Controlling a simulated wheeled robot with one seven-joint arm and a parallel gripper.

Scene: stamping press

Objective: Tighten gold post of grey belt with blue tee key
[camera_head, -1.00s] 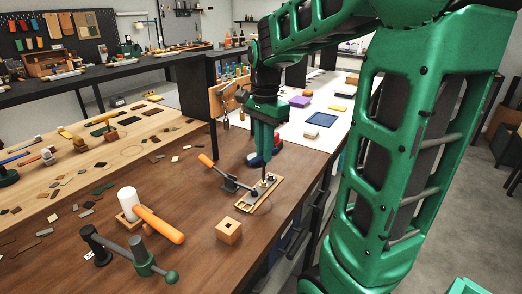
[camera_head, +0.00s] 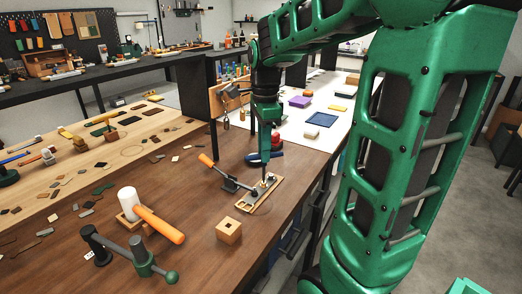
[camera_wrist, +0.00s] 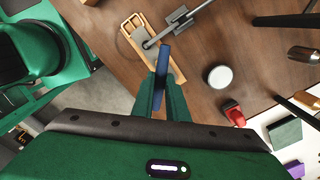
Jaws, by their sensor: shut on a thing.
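My gripper (camera_head: 265,150) points down over a small wooden board (camera_head: 271,195) on the brown bench. It is shut on the blue tee key, whose blue bar (camera_wrist: 163,62) shows between the fingers in the wrist view. The key's lower end is at or just above the board's far end; contact is too small to tell. A grey strip, which looks like the grey belt (camera_wrist: 137,34), lies on the board. The gold post is not clearly visible, hidden near the key and fingers.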

